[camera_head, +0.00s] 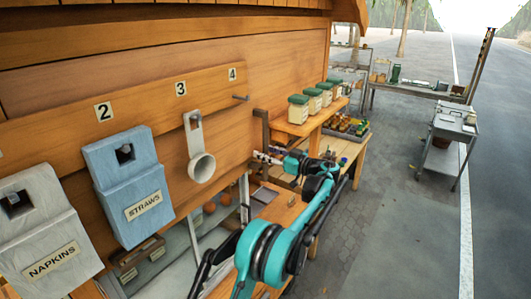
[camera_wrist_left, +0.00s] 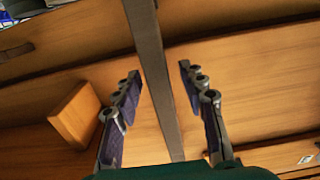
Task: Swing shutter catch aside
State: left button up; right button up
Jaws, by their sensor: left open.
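A dark metal bar, which looks like the shutter catch (camera_head: 264,131), is on the wooden stall wall, right of the white cup holder. My left gripper (camera_head: 265,157) is at its lower part, reached by my teal arm from the lower right. In the left wrist view a grey metal bar (camera_wrist_left: 150,50) runs from the top edge down between the fingers of my left gripper (camera_wrist_left: 160,72). The fingers are open, one on each side, with gaps to the bar. Its lower end is hidden behind the gripper. My right gripper is not in view.
A straws box (camera_head: 130,190), a napkins box (camera_head: 42,235) and a white cup holder (camera_head: 200,165) hang on the wall. Green-lidded jars (camera_head: 298,110) stand on a shelf beyond the bar. A wooden block (camera_wrist_left: 76,114) sits left of the fingers. Open pavement lies right.

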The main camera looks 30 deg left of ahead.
aim_at(246, 152)
pick_arm(q)
grip_shut()
jog(key=s+m+b, duration=0.2)
jog(key=s+m, duration=0.1)
jog(key=s+m+b, duration=0.1)
jog(key=s, duration=0.1)
jog(key=shift+a+r, duration=0.25)
jog(key=shift+r, duration=0.15)
jog(key=shift+s+r+m, duration=0.2)
jog(key=shift+s+m, duration=0.1)
jog(key=shift+m, duration=0.3)
grip_release()
jog(key=shift+d, duration=0.15)
